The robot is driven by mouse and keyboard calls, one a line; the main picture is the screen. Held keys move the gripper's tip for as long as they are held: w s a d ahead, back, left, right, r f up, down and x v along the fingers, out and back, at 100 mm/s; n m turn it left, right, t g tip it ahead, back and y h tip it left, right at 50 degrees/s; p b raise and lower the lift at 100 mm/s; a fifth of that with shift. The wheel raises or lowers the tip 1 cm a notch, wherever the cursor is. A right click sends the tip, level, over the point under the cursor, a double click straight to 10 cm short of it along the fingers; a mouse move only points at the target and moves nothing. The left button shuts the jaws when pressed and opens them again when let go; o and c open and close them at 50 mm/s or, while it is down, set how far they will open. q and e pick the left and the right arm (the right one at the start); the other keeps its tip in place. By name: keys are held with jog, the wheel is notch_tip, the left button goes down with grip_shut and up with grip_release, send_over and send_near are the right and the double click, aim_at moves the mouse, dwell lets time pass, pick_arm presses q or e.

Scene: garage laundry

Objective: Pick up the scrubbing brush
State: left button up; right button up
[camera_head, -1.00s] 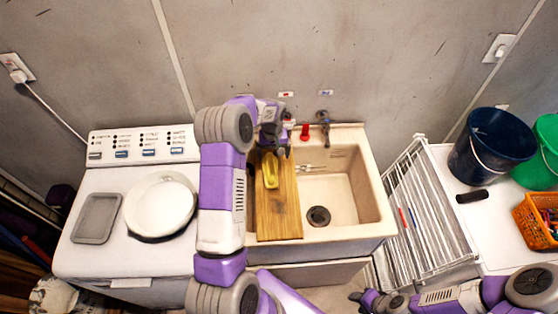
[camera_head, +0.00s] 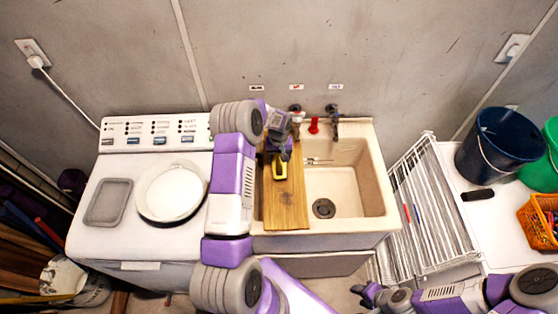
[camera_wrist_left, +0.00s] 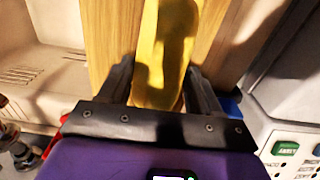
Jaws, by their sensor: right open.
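The yellow scrubbing brush (camera_head: 280,170) lies on a wooden board (camera_head: 287,208) across the left part of the sink. My left gripper (camera_head: 278,151) is over the far end of the brush and hides part of it. In the left wrist view the yellow brush (camera_wrist_left: 165,45) runs between the two dark fingers of my left gripper (camera_wrist_left: 160,78), which look spread with a shadow on the brush. I cannot tell whether either finger touches it. My right gripper (camera_head: 366,294) is open and empty at the bottom, away from the sink.
The sink basin (camera_head: 345,185) right of the board is empty; taps (camera_head: 332,118) stand behind it. A washing machine (camera_head: 125,225) with a white bowl (camera_head: 171,190) is on the left. A white rack (camera_head: 425,215), dark blue bucket (camera_head: 497,148) and orange basket (camera_head: 537,215) are on the right.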

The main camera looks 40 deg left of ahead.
pick_arm(q)
jog(key=c, duration=0.5)
jog(key=shift+r, duration=0.1)
notch_tip(320, 180, up, 10)
jog(key=shift+f+b, duration=0.1)
jog(key=shift+b, duration=0.5)
